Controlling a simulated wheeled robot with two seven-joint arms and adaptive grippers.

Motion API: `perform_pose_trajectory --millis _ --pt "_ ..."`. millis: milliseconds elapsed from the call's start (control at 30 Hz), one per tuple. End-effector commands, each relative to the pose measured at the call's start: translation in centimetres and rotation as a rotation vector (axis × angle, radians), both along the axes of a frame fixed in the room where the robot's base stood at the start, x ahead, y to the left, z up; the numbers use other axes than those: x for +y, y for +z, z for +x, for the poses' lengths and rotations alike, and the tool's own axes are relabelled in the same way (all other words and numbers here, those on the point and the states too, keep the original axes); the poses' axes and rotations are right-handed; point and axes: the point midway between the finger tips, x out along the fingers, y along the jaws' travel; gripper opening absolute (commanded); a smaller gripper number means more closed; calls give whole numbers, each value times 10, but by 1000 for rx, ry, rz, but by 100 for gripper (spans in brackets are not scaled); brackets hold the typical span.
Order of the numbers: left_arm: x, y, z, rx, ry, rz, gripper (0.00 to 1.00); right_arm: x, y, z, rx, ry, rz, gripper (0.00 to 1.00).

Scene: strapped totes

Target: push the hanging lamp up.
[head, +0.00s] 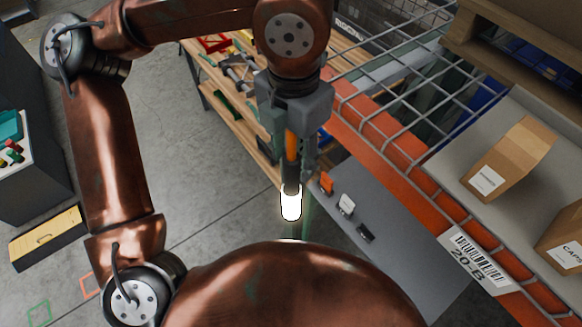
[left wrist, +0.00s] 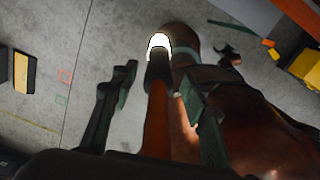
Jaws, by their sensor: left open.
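The hanging lamp (head: 291,203) has a glowing white bulb at its lower end, a dark collar and an orange body. My left gripper (head: 297,160) points down over it in the head view, and the lamp's orange body runs along its fingers. In the left wrist view the lit lamp (left wrist: 158,42) sticks out beyond the fingers of my left gripper (left wrist: 156,77). The fingers stand apart on either side of the lamp, with gaps visible. Whether either finger touches it cannot be told. The lamp's upper end is hidden by the gripper. My right gripper is not in view.
An orange-edged rack with a wire shelf (head: 400,110) stands to the right, with a cardboard box (head: 508,160) on it. A wooden workbench (head: 236,112) with tools stands behind the lamp.

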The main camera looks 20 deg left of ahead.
Motion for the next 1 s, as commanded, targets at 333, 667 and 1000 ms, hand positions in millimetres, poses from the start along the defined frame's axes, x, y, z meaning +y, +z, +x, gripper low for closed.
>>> perform_pose_trajectory --millis 333,667,1000 --pt "1 -49 -1 3 -1 -1 42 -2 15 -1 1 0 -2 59" --pt "0 -59 -1 1 0 -4 42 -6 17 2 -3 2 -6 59" --pt "0 -59 -1 1 -1 -4 24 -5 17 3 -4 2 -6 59"
